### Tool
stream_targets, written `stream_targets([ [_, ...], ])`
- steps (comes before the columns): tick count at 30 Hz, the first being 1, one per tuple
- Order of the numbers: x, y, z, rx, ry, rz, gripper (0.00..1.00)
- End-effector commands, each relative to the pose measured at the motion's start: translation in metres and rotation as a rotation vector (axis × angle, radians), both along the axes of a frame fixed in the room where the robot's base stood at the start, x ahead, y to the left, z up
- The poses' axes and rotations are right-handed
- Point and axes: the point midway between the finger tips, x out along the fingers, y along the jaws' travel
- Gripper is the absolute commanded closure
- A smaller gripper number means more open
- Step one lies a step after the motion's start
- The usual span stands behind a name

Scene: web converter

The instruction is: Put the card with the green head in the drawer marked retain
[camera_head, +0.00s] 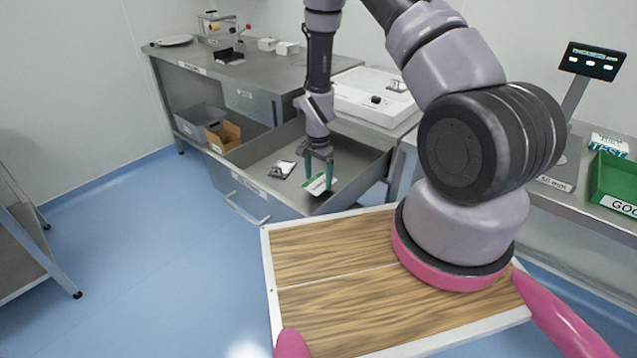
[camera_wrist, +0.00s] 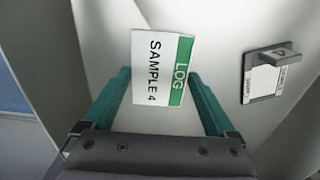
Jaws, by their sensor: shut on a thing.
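The card with the green head (camera_wrist: 157,70) reads "LOG" and "SAMPLE 4" in the wrist view. My gripper (camera_wrist: 158,76) is shut on it, one teal finger at each side edge. In the head view, my gripper (camera_head: 319,182) points down inside an open drawer (camera_head: 280,206), with the card (camera_head: 315,186) at its fingertips. I cannot tell whether the card touches the drawer floor. The drawer has a label on its front, too small to read.
A grey clip with a white card (camera_head: 282,169) lies in the drawer beside my gripper; it also shows in the wrist view (camera_wrist: 266,78). A brown bin (camera_head: 222,136) sits on the shelf at left. A green tray (camera_head: 614,180) and a display (camera_head: 592,62) are at right.

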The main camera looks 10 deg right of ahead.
Motion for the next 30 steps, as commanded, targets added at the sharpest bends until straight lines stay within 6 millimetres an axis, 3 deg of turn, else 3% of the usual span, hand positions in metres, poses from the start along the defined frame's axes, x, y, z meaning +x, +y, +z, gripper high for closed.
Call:
stream_targets([
  [5, 0.000, -0.001, -0.025, 0.000, 0.002, 0.000, 0.62],
  [15, 0.000, 0.000, -0.028, -0.001, 0.001, 0.000, 0.62],
  [16, 0.000, 0.000, -0.029, -0.001, 0.001, 0.000, 0.05],
  [17, 0.000, 0.000, -0.029, 0.000, 0.000, 0.000, 0.00],
  [25, 0.000, 0.000, -0.026, 0.000, 0.000, 0.001, 0.00],
  [30, 0.002, 0.000, -0.006, 0.000, -0.002, 0.001, 0.00],
])
